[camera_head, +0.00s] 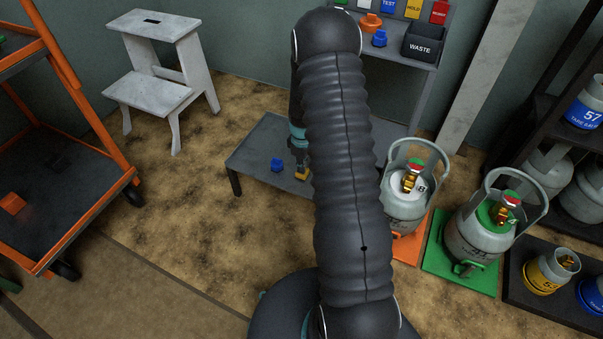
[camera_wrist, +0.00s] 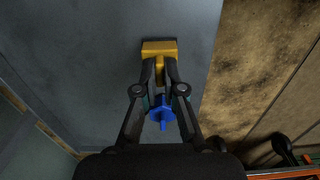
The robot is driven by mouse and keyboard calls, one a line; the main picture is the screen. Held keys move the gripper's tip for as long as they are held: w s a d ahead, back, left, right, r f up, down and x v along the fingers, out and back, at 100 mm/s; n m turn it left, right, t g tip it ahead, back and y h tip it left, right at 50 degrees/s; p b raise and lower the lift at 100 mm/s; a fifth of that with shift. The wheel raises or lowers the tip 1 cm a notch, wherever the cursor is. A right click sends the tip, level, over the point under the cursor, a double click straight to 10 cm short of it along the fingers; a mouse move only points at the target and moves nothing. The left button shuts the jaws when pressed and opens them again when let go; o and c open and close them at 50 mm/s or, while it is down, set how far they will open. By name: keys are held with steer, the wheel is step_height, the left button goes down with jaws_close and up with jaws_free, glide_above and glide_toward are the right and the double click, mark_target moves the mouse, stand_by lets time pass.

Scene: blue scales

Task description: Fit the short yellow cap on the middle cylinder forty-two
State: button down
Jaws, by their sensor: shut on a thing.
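My gripper (camera_head: 299,158) is low over a grey bench, shut on a small yellow cap (camera_head: 302,175). In the wrist view, the fingertips (camera_wrist: 160,72) close on the narrow upright part of the yellow cap (camera_wrist: 158,46), whose wide part is at or very near the bench top. A grey cylinder (camera_head: 404,208) with a brass valve stands on an orange scale, partly hidden by my arm. Another grey cylinder (camera_head: 480,235) with a green top and brass valve stands on a green scale. I cannot read forty-two on either cylinder.
A blue cap (camera_head: 277,164) lies on the bench (camera_head: 250,160), close to my gripper. A black platform (camera_head: 530,303) at the right holds yellow and blue cylinders. A shelf with caps and a waste bin (camera_head: 423,43) stands behind. An orange cart and step stool are left.

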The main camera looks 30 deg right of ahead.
steer(key=shift+r+p, duration=0.75)
steer(key=shift+r, duration=0.9)
steer(key=shift+a, duration=0.1)
